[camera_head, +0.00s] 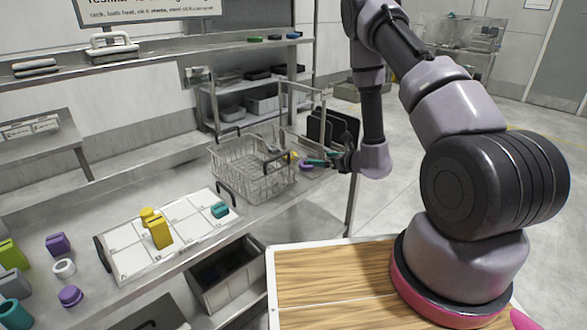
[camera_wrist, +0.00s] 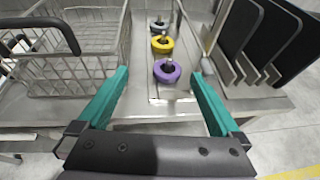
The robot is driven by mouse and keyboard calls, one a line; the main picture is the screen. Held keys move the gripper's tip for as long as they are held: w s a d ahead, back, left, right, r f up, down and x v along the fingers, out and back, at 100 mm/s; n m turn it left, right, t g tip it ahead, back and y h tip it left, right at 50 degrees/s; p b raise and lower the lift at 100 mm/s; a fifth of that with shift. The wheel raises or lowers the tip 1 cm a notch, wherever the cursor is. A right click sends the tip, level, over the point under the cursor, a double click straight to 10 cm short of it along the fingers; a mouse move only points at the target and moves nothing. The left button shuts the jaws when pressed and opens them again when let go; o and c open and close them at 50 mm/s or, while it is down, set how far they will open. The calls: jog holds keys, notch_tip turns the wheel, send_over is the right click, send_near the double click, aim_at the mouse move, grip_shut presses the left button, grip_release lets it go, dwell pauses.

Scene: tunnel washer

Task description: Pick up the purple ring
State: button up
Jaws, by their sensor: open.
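The purple ring (camera_wrist: 167,72) lies in the wrist view on a narrow light-grey strip, nearest in a row of three rings. A small peg shows at its far edge. In the head view, the purple ring (camera_head: 304,165) shows small and partly hidden near my gripper (camera_head: 316,162). In the wrist view, my gripper (camera_wrist: 160,76) is open and empty, its teal fingers on either side of the purple ring's place in the picture. I cannot tell the height between them.
A yellow ring (camera_wrist: 161,44) and a grey-blue ring (camera_wrist: 157,25) sit behind. A wire basket (camera_wrist: 70,45) stands left, black upright plates (camera_wrist: 285,45) right. A white sectioned tray (camera_head: 185,215) holds yellow and teal pieces. The steel counter (camera_wrist: 255,105) has bare room near its edge.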

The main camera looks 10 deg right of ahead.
aim_at(310, 166)
jog(key=shift+m+h, duration=0.4)
jog(key=w+f, duration=0.2)
jog(key=f, duration=0.1)
jog(key=w+a+f, duration=0.1)
jog(key=f, duration=0.1)
jog(key=shift+w, duration=0.3)
jog(key=shift+d+x, duration=0.1)
jog(key=shift+x, duration=1.4)
jog(key=shift+d+x, duration=0.15)
jog(key=shift+x, duration=1.35)
jog(key=shift+f, duration=0.1)
jog(key=c, duration=1.3)
